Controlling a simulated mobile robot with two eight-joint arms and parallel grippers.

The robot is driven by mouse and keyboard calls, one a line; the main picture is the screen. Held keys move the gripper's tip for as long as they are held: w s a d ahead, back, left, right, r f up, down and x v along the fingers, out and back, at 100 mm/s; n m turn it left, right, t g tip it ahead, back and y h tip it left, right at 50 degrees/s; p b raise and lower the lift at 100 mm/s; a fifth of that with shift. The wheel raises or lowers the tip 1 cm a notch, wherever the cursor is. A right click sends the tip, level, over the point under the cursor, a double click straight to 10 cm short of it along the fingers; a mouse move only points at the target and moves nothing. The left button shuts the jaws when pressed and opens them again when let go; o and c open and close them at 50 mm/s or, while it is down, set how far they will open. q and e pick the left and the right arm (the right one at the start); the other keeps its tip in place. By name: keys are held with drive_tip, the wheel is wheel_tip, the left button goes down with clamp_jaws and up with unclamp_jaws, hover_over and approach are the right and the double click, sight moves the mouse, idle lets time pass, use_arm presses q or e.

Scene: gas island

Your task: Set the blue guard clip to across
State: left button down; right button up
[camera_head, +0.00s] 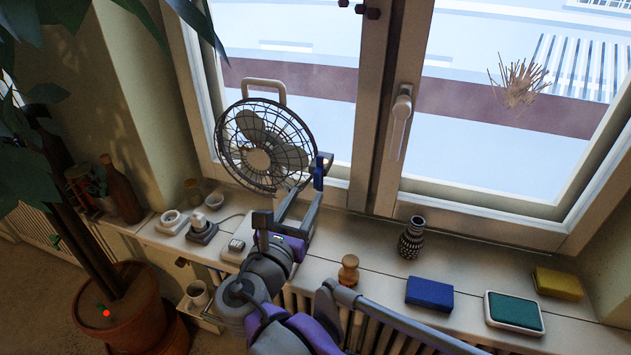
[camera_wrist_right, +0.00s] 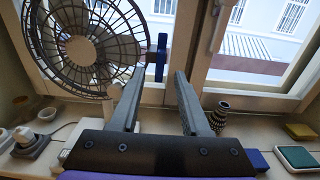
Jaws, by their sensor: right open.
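The fan (camera_head: 258,158) with a round wire guard stands on the sill before the window. The blue guard clip (camera_head: 320,172) is at the right edge of the guard. In the right wrist view the clip (camera_wrist_right: 161,58) stands upright, its long side running up and down. My right gripper (camera_head: 299,199) is open, just below and in front of the clip. In the right wrist view the gripper's fingertips (camera_wrist_right: 157,78) are apart, with the clip showing beyond them in the gap. I cannot tell whether a finger touches it. My left gripper is not in view.
A patterned vase (camera_head: 411,238), a wooden figure (camera_head: 349,270), a blue sponge (camera_head: 429,293) and a green pad (camera_head: 514,312) are on the sill to the right. A plug and socket (camera_head: 201,228) are to the left. The window handle (camera_head: 401,115) juts out at upper right.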

sight(316, 180)
drive_tip(key=x, duration=0.6)
drive_tip(key=shift+w+d, duration=0.15)
drive_tip(key=shift+w, duration=0.05)
drive_tip(key=shift+c, duration=0.2)
clamp_jaws()
